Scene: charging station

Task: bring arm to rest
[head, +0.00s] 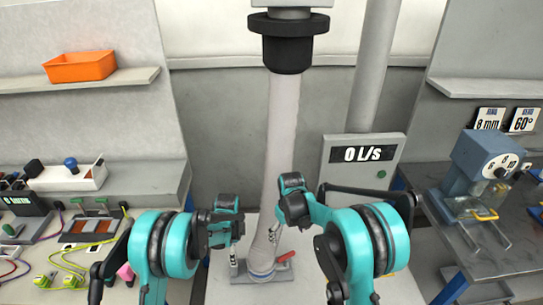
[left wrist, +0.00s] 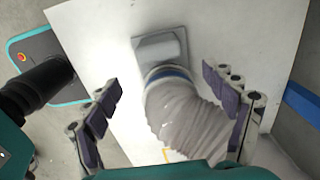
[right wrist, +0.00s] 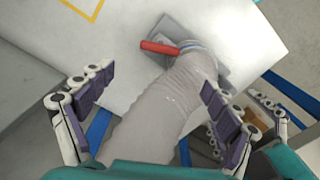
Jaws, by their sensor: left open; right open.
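My left gripper (head: 235,262) is in the lower middle of the head view, left of a pale ribbed hose (head: 281,130). In the left wrist view its fingers (left wrist: 163,88) are spread wide, with the hose (left wrist: 190,120) showing between them. My right gripper (head: 278,232) hangs close to the hose on its right. In the right wrist view its fingers (right wrist: 157,82) are also spread, and the hose (right wrist: 165,105) shows between them. Neither gripper is closed on anything. I cannot tell whether the fingers touch the hose.
The hose runs from a black collar (head: 288,42) down to a white surface (left wrist: 95,40), beside a red handle (right wrist: 159,47). A grey "0 L/s" box (head: 338,176) stands behind my right arm. Cluttered benches flank me, with an orange bin (head: 80,67) left and a blue-grey machine (head: 478,165) right.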

